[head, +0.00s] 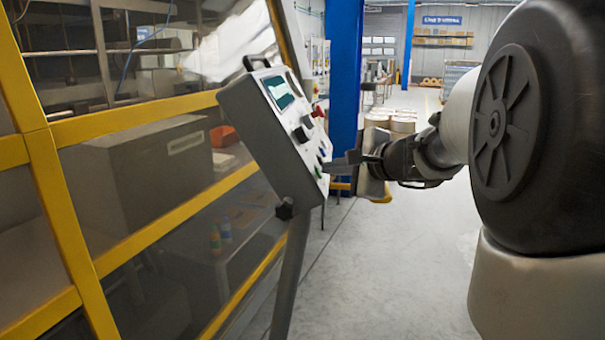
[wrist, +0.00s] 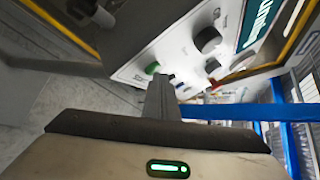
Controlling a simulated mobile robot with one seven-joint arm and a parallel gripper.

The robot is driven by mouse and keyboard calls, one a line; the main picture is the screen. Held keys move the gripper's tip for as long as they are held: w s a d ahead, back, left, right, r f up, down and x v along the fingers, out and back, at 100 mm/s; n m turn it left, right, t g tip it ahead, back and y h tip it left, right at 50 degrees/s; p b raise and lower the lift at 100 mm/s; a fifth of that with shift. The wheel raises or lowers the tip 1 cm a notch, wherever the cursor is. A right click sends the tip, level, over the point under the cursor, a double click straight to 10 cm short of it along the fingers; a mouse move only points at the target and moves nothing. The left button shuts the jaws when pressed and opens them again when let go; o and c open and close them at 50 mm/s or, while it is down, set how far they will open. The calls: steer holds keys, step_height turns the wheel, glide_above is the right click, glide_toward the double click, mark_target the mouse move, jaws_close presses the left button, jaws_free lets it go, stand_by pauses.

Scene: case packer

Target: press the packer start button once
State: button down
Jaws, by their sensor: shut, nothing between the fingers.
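The packer's control panel (head: 265,125) is a grey box on a post, with a screen, knobs and small buttons on its sloped face. A green button (wrist: 153,68) sits low on the panel in the wrist view and also shows near the panel's lower edge in the head view (head: 318,172). My gripper (head: 328,164) is shut and empty, its fingers pointing at the lower buttons. In the wrist view the fingertips (wrist: 162,77) are just right of the green button, close to the panel face. Whether they touch it I cannot tell. The fingers partly cover the small controls there.
The yellow-framed packer guard (head: 45,150) with clear panels stands on the left. A blue column (head: 345,75) is behind the panel. A red knob (head: 318,111) sticks out higher on the panel. The grey floor (head: 400,270) right of the panel is clear.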

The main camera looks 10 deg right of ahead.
stand_by(0.3)
steer(key=shift+s+d+r, duration=0.25)
steer(key=shift+d+r, duration=0.1)
steer(key=shift+d, duration=0.25)
steer(key=shift+r, duration=0.1)
steer(key=d+r+p, duration=0.1)
steer(key=d, duration=0.1)
steer(key=s+d+r+p, duration=0.1)
steer(key=d, duration=0.1)
steer(key=shift+s+r, duration=0.15)
steer(key=shift+s, duration=0.05)
stand_by(0.6)
